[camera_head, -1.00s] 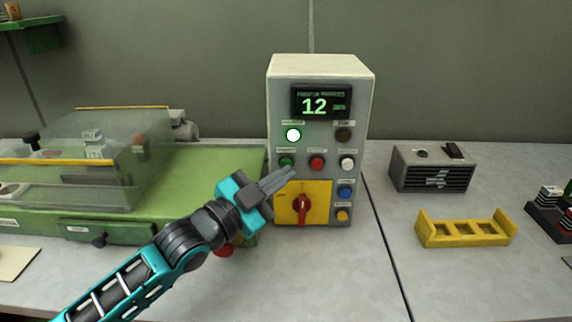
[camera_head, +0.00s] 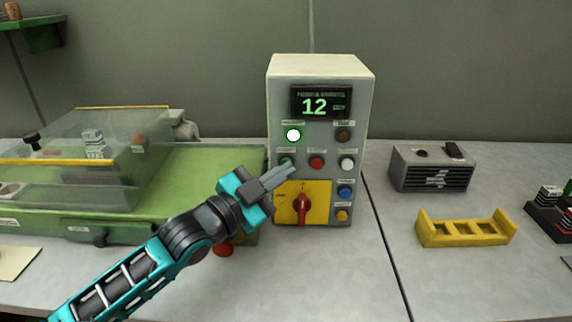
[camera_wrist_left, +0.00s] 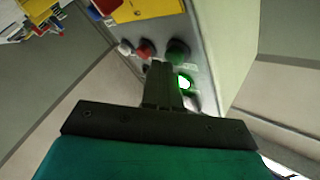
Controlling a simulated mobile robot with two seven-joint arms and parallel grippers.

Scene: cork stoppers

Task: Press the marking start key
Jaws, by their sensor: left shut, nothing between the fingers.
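The control box (camera_head: 320,75) stands upright on the bench, its display reading 12. A green button (camera_head: 287,161) is on its left side, under a lit lamp (camera_head: 293,135); the labels are too small to read. The green button also shows in the left wrist view (camera_wrist_left: 178,50). My left gripper (camera_head: 292,169) is shut and empty. Its fingertips are at the panel, just below and right of the green button in the head view, partly covering it. I cannot tell whether they touch it. My right gripper is out of view.
Beside the green button are a red button (camera_head: 316,163) and a white button (camera_head: 347,163). Below are a red rotary switch (camera_head: 302,205) on a yellow plate, a blue button (camera_head: 345,192) and a yellow button (camera_head: 343,215). A green machine (camera_head: 205,170) stands left; a yellow rack (camera_head: 466,238) lies right.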

